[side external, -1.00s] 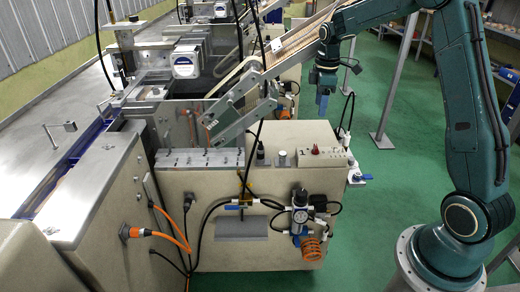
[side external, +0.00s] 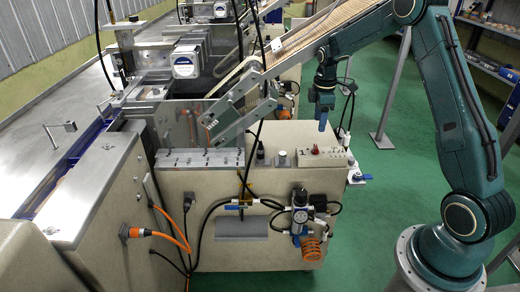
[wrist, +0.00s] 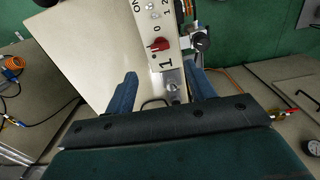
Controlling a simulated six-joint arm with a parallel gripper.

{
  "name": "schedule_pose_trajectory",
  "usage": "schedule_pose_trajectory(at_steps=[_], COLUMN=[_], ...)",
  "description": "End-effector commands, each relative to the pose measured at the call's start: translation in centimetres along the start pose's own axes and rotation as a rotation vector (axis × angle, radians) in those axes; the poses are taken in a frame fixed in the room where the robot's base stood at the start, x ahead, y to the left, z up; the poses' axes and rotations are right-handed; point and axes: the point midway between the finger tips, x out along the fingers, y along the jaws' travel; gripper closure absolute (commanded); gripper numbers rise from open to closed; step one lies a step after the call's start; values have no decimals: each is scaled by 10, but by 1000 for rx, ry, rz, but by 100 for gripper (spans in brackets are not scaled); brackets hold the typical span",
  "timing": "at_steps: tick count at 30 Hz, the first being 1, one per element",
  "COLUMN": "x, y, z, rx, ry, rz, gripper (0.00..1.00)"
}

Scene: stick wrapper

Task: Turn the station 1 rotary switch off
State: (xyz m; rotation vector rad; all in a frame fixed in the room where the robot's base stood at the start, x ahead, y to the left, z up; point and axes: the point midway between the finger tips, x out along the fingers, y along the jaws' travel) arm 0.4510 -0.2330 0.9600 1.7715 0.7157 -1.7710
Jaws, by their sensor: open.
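The station 1 rotary switch is a small red knob (wrist: 158,44) on a pale control panel (side external: 325,161), beside a large black "1". It also shows as a red knob in the side external view (side external: 315,149). Smaller marks, including a "0", stand near it; which mark it points to is unclear. My gripper (wrist: 161,73) is open and empty, its two blue fingers apart. In the side external view my gripper (side external: 322,127) hangs above the panel, clear of the knob. In the wrist view the knob lies just beyond the fingertips.
A silver round fitting (wrist: 173,84) sits on the panel between the fingers. A slanted conveyor chute (side external: 300,45) rises behind my wrist. A black upright fitting (side external: 260,149) stands left of the panel. Green floor (side external: 385,185) is open to the right of the machine.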

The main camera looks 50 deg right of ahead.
Motion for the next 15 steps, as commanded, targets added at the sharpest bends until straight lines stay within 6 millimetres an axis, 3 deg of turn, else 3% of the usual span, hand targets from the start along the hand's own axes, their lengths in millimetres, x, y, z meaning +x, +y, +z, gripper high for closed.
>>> schedule_pose_trajectory(at_steps=[15], x=[78], y=[-1], z=[0], rx=[0], ry=[-1], rz=[-3], gripper=[45])
